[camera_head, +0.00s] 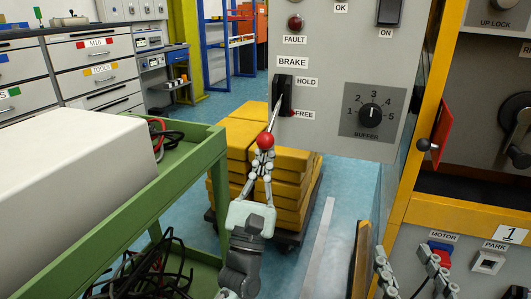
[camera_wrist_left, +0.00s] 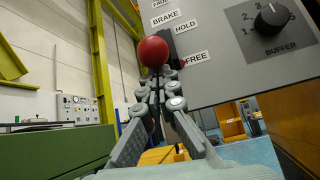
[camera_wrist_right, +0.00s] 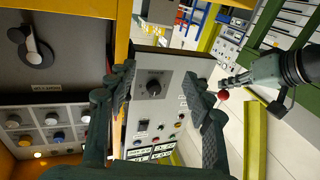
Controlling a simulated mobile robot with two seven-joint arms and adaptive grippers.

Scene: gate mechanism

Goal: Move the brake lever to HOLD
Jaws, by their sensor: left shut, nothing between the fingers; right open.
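The brake lever is a thin rod with a red ball knob (camera_head: 265,141), coming out of a dark slot (camera_head: 285,93) on the grey panel. The rod slants down from the slot, and a red pointer at the slot's lower end is beside the FREE label (camera_head: 304,115). The HOLD label (camera_head: 306,82) is higher up. My left gripper (camera_head: 264,157) is shut with its fingertips just below the knob; contact is unclear. The knob also shows above the fingers in the left wrist view (camera_wrist_left: 152,51). My right gripper (camera_wrist_right: 160,85) is open and empty, low at the right in the head view.
The buffer knob (camera_head: 371,115) is right of the lever on the same panel. A yellow post (camera_head: 433,110) and a red tab (camera_head: 441,130) stand farther right. A green cart (camera_head: 185,170) is at left, and yellow blocks (camera_head: 290,185) are stacked behind my left gripper.

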